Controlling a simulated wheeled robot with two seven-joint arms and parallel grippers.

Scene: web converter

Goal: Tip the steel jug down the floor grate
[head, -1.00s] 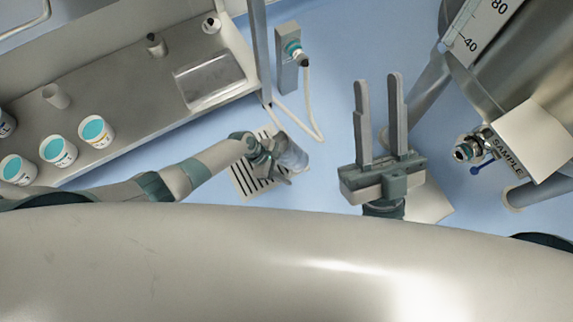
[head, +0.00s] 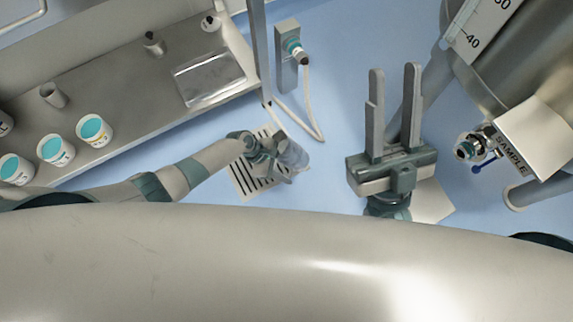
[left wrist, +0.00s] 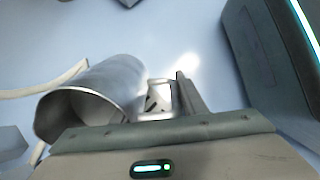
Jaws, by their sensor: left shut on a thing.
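The steel jug (head: 293,154) is in my left gripper (head: 279,157), over the right side of the slotted floor grate (head: 246,185) in the head view. In the left wrist view the jug (left wrist: 110,82) lies at a slant, its open mouth facing the lower left. A pale slotted piece, perhaps the handle, shows beside the finger. I cannot see any liquid leaving the jug. My left fingers are partly hidden in the head view. My right gripper (head: 394,67) is open and empty, its two fingers apart, well right of the jug.
A steel bench (head: 120,120) at the left carries several white cups with teal contents and a clear tray (head: 208,78). A hose (head: 312,112) hangs from a post near the grate. A large steel vessel (head: 510,50) with a sample valve stands at the right. Blue floor lies between.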

